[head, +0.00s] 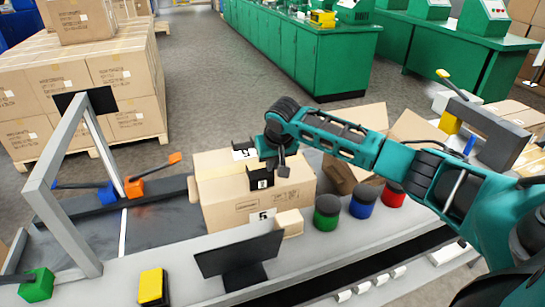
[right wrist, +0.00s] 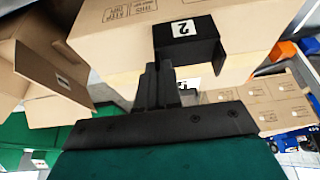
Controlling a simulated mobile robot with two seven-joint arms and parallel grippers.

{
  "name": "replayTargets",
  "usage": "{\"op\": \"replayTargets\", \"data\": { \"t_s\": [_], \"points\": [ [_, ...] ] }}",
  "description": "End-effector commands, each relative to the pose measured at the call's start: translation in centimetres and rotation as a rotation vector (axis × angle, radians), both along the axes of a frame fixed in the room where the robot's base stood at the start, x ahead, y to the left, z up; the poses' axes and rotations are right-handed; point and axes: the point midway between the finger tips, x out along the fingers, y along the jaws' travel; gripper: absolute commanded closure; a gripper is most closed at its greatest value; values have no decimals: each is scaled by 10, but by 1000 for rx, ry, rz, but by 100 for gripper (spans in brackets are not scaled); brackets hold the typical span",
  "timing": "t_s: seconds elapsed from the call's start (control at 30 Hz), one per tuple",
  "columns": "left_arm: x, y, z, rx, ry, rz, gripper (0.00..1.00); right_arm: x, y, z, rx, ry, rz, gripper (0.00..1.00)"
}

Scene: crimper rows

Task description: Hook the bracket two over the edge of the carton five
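Carton five (head: 225,215) is a brown box with a "5" label on its front, standing in the middle of the bench. Bracket two (head: 252,178) is a small black piece with a white "2" label, at the carton's upper front edge. In the right wrist view, bracket two (right wrist: 208,48) lies against the carton's printed face (right wrist: 120,25). I cannot tell whether it is fully seated over the edge. My right gripper (head: 277,163) is over the carton; its fingers (right wrist: 161,80) are close together on the bracket's edge. My left gripper is not in view.
Another black piece with a white label (head: 243,153) is at the carton's back edge. Green (head: 327,212), blue (head: 363,201) and red (head: 393,194) pots stand to the right. A black panel (head: 240,255) stands in front, a grey frame (head: 75,200) at left.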

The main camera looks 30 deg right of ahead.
Motion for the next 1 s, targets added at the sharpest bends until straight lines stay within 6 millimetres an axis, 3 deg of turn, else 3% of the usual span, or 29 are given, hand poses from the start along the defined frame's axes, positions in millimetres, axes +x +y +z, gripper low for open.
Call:
{"op": "replayTargets", "data": {
  "t_s": [0.6, 1.0],
  "points": [
    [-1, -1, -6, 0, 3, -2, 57, 0, 0, -42, 0, 1, 0, 100],
    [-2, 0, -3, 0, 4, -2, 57, 0, 0, -51, 0, -1, 0, 100]
  ]
}}
